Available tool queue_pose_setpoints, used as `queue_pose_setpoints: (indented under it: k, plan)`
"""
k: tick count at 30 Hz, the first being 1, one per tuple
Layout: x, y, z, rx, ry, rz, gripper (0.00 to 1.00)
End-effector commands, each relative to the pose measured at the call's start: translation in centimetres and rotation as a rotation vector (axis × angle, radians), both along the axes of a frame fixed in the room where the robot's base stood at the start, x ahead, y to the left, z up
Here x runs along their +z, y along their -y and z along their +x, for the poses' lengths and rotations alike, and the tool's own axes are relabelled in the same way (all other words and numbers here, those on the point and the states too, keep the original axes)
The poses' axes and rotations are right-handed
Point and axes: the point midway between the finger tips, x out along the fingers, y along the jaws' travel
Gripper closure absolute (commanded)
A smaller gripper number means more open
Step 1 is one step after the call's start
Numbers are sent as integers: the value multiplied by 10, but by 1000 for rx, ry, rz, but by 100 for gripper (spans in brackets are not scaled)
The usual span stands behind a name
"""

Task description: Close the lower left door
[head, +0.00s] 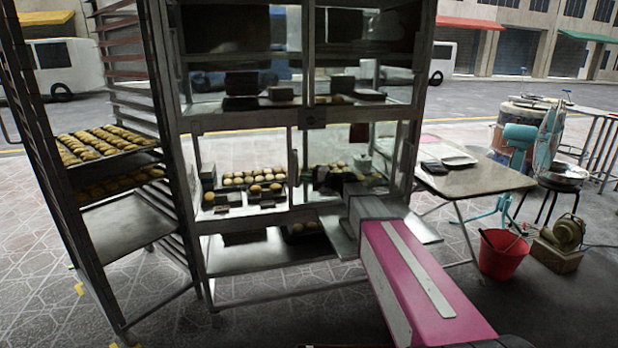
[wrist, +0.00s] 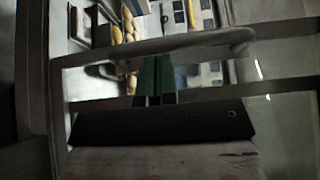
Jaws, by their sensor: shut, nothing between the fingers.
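The metal and glass cabinet (head: 313,116) stands in the middle of the head view. Its lower left bay (head: 243,165) shows buns and small dark boxes, with an upright handle (head: 293,165) at its right side. How far the lower left door stands open is hard to tell. My gripper (head: 320,174) is a dark shape in front of the cabinet, right of that handle. In the wrist view my gripper (wrist: 155,82) has green fingers shut together and empty.
A tall rack (head: 110,160) with trays of buns stands to the left of the cabinet. Paved floor (head: 45,290) is free at the front left.

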Motion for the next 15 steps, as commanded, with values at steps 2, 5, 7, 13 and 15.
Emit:
queue_pose_setpoints:
  k: [2, 5, 7, 13, 15]
  plan:
    - [0, 0, 0, 0, 0, 0, 100]
    - [0, 0, 0, 0, 0, 0, 100]
    - [0, 0, 0, 0, 0, 0, 100]
    - [0, -12, -4, 1, 0, 0, 100]
    - [0, -23, -7, 3, 0, 0, 100]
